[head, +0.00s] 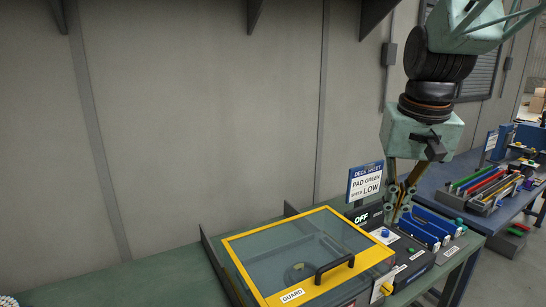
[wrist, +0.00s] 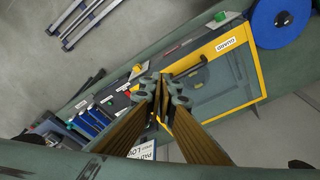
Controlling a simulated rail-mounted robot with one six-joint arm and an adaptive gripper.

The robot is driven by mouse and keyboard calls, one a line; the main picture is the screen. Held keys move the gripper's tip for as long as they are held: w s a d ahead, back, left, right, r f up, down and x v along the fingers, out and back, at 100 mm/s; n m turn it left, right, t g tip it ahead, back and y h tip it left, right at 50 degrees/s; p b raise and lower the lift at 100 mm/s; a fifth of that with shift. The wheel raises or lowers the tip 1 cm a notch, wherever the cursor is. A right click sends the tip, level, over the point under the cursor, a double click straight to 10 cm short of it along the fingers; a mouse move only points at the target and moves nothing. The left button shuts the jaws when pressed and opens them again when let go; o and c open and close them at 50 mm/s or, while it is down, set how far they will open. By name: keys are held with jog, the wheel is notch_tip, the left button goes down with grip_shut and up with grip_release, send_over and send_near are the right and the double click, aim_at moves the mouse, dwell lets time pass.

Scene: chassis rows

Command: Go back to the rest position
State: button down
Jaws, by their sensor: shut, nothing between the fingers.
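My gripper (head: 398,212) points down over the dark control panel at the right end of the green bench. Its fingers are together and hold nothing. In the wrist view the gripper (wrist: 160,82) shows its fingertips above the panel beside the yellow-framed guard. In the head view the guard (head: 242,262) is a clear lid with a yellow frame, a black handle and a GUARD label, lying closed. Whether the fingertips touch the panel cannot be told.
A sign reading PAD GREEN, SPEED LOW (head: 366,184) stands behind the panel, near an OFF display (head: 361,218). Blue parts (head: 430,226) sit right of my gripper. A second bench (head: 470,163) holds coloured bars. A blue disc (wrist: 282,20) shows beyond the guard.

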jog(key=s+a+f+n+b, duration=0.1)
jog(key=s+a, duration=0.2)
jog(key=s, duration=1.1)
jog(key=s+a+f+n+t+b, duration=0.1)
jog(key=s+a+f+b, duration=0.1)
jog(key=s, duration=1.2)
jog(key=shift+s+a+t, duration=0.3)
jog(key=shift+a, duration=0.1)
jog(key=c, duration=3.5)
grip_release()
